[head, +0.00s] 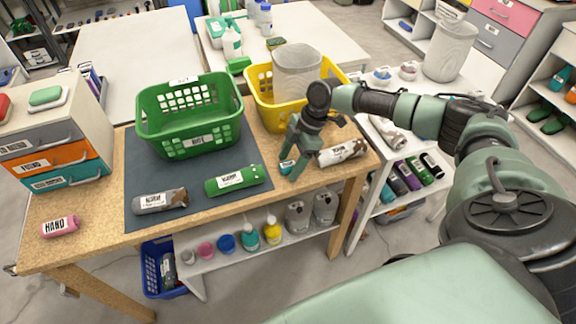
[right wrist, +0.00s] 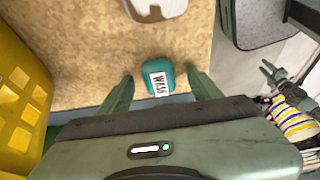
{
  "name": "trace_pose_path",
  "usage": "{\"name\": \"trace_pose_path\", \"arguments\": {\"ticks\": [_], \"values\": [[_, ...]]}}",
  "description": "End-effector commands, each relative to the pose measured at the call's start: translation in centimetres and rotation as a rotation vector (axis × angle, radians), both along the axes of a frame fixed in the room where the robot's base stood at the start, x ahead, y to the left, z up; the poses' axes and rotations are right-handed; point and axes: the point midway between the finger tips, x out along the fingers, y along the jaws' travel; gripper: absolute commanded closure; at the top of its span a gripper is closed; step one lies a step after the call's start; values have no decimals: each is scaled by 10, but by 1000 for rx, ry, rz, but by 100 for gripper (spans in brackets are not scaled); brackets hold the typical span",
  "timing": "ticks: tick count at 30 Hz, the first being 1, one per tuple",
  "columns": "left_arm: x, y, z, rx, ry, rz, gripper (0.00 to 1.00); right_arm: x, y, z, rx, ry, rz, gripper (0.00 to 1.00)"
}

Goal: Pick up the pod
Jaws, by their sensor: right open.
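The pod looks to be a small teal rounded piece with a white label reading "WASH" (right wrist: 157,84). It lies on the wooden table top, near its edge. In the head view only a bit of teal (head: 286,167) shows beside my right gripper (head: 293,172); the gripper hides the rest. In the right wrist view my right gripper (right wrist: 160,77) is open, with the pod between its fingertips and a visible gap on each side.
A brown-and-white bottle (head: 342,152) lies just right of the gripper. A yellow basket (head: 262,112) stands behind, a green basket (head: 190,148) to the left. A green bottle (head: 233,180) and a grey-brown one (head: 160,201) lie on the dark mat (head: 137,172).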

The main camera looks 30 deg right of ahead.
Motion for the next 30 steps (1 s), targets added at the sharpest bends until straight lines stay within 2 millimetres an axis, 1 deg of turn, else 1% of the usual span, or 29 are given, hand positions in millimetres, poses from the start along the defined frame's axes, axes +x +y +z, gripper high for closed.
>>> {"name": "trace_pose_path", "arguments": {"ticks": [2, 3, 5, 6, 9, 17, 22, 26, 29, 30], "values": [[-2, 0, 0, 1, 4, 0, 64, 0, 0, 0, 0, 0, 0, 36], [-4, 1, -1, 1, 6, 0, 64, 0, 0, 0, 0, 0, 0, 48], [-7, 1, -1, 1, 11, 0, 64, 0, 0, 0, 0, 0, 0, 64], [-10, 1, -1, 2, 14, 0, 64, 0, 0, 0, 0, 0, 0, 75], [-15, 1, -2, 3, 22, 1, 64, 0, 0, 0, 0, 0, 0, 100], [-18, 2, -2, 4, 27, 1, 64, 0, 0, 1, 1, 0, 0, 100], [-17, 2, -3, 4, 27, 1, 64, 1, 0, 11, 1, -1, -1, 100], [-17, 2, -5, 3, 26, 2, 64, 1, -1, 29, 0, -3, 0, 100], [-17, 2, -8, 3, 26, 2, 64, 1, 0, 52, 1, -6, 0, 100], [-17, 2, -9, 3, 26, 2, 64, 1, -1, 63, 0, -6, 1, 100]]}}
